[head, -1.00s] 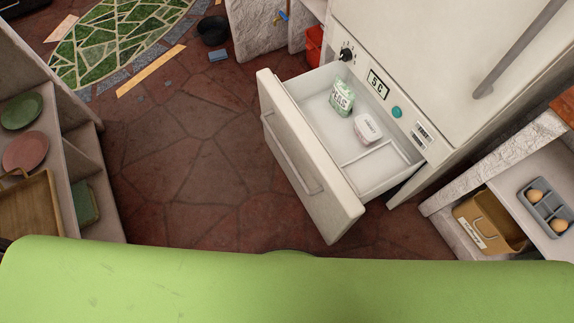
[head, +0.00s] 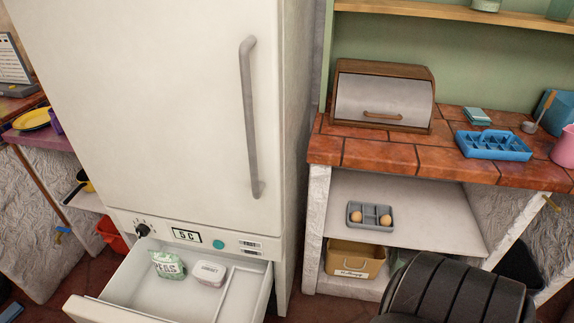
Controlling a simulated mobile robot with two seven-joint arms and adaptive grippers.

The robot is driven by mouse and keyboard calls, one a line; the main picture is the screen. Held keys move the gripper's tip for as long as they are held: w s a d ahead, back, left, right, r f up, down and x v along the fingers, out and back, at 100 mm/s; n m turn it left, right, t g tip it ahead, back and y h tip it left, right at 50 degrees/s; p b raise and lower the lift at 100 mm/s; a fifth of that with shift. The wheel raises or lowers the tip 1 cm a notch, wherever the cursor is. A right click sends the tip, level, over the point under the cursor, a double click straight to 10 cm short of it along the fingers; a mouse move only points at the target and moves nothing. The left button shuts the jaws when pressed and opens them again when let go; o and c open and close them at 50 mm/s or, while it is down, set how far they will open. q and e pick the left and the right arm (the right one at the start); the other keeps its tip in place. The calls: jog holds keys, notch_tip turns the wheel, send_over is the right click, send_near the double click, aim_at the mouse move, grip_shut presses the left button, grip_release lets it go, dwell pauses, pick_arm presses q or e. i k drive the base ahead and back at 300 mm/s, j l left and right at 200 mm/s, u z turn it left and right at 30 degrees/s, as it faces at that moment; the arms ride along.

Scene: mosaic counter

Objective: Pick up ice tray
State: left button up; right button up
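A blue tray with several compartments (head: 494,146), which looks like the ice tray, lies on the tiled counter at the right in the head view. Its compartments look empty. A smaller grey tray (head: 369,215) with two egg-like things in it sits on the shelf below the counter. Neither of my grippers shows in the head view.
The bottom drawer (head: 118,307) of the white fridge stands open, holding a green bag (head: 168,265) and a white tub (head: 209,275). A bread box (head: 383,96) stands left of the blue tray. A pink cup (head: 565,146) is close on its right. A teal block (head: 478,116) lies behind.

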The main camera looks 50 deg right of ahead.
aim_at(489, 145)
jog(key=z, duration=2.8)
jog(key=i+l, duration=0.1)
jog(key=i, duration=0.3)
jog(key=i+l, duration=0.15)
jog(key=i, duration=0.25)
jog(key=i+l, duration=0.1)
jog(key=i, duration=0.3)
jog(key=u, duration=0.05)
